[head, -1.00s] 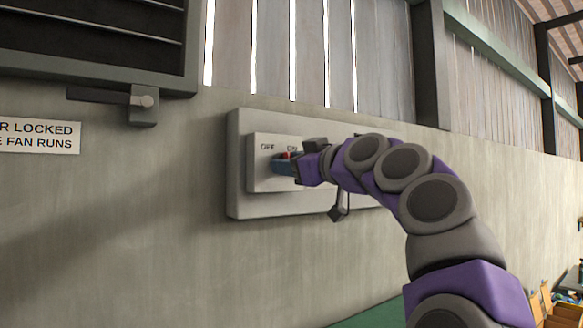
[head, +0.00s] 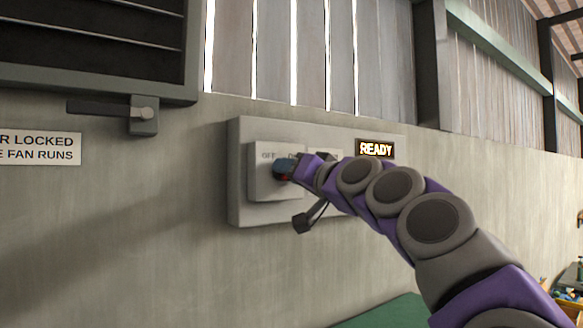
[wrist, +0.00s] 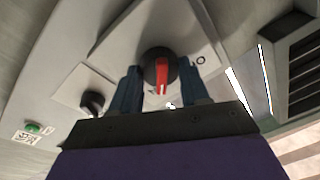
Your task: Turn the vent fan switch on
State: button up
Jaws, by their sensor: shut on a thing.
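The vent fan switch is a dark round knob with a red handle (wrist: 162,74), on a raised light plate (wrist: 190,28). In the wrist view my gripper (wrist: 159,84) has one dark blue finger on each side of the handle, shut on it. In the head view my gripper (head: 287,171) is at the switch plate (head: 262,186) and covers most of the knob. The OFF lettering shows faintly above it, and the ON lettering is partly hidden. Exactly where the handle points is hard to tell.
A lit READY sign (head: 375,149) is at the right of the grey wall panel (head: 240,207). A second, black knob (wrist: 93,101) and a green button (wrist: 33,128) show in the wrist view. A louvred vent (head: 90,40) with a latch (head: 142,114) is at upper left.

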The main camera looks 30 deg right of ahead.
jog(key=shift+r+m+p, duration=0.1)
jog(key=shift+m+p, duration=0.2)
jog(key=shift+m, duration=0.4)
jog(key=o, duration=1)
jog(key=shift+d, duration=0.1)
jog(key=shift+o, duration=0.2)
jog(key=s+d+f+b, duration=0.1)
jog(key=s, duration=0.7)
jog(key=s+d+f+b, duration=0.1)
jog(key=s+b, duration=0.1)
jog(key=s, duration=0.7)
jog(key=shift+d+f, duration=0.25)
